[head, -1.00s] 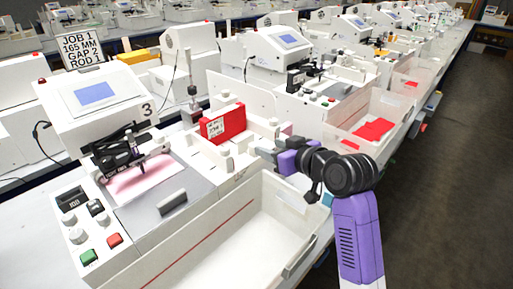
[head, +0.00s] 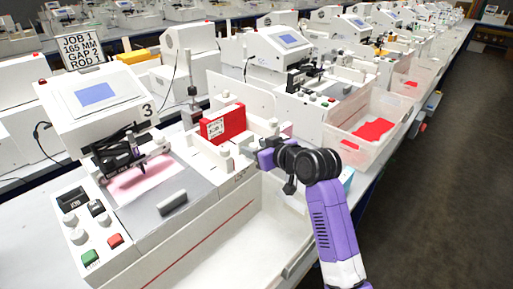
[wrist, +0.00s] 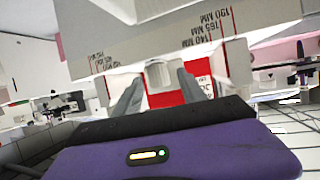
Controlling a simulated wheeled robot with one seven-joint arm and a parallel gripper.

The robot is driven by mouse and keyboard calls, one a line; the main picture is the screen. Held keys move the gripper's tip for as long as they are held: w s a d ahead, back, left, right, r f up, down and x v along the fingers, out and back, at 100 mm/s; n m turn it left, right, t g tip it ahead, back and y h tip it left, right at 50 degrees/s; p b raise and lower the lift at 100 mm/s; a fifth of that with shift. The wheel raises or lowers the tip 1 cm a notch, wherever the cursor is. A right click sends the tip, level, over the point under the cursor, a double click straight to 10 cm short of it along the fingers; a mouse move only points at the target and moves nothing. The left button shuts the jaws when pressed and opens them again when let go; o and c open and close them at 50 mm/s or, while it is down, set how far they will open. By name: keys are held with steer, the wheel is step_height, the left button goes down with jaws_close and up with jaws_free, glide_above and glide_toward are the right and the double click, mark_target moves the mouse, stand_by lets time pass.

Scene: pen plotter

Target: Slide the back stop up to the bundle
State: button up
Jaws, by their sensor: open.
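The bundle is a red block (head: 232,122) with a white printed label, standing in the white feed tray of machine 3 in the head view. Its red face (wrist: 166,98) shows behind the fingers in the wrist view. My gripper (head: 245,152) is open and empty at the tray's right front. In the wrist view its two grey fingers (wrist: 157,92) stand apart, with a small white knob (wrist: 159,74) seen between them. I cannot tell whether they touch it. This knob seems to belong to the back stop, but the stop's outline is unclear.
A white scale plate (wrist: 215,50) marked 140, 165 and 190 MM lies close beyond the fingers. A job sign (head: 82,48) reads 165 MM, GAP 2, ROD 1. A deep white bin (head: 215,245) is in front, and a neighbouring bin (head: 350,150) stands right.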

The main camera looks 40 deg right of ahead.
jaws_close()
stand_by(1.3)
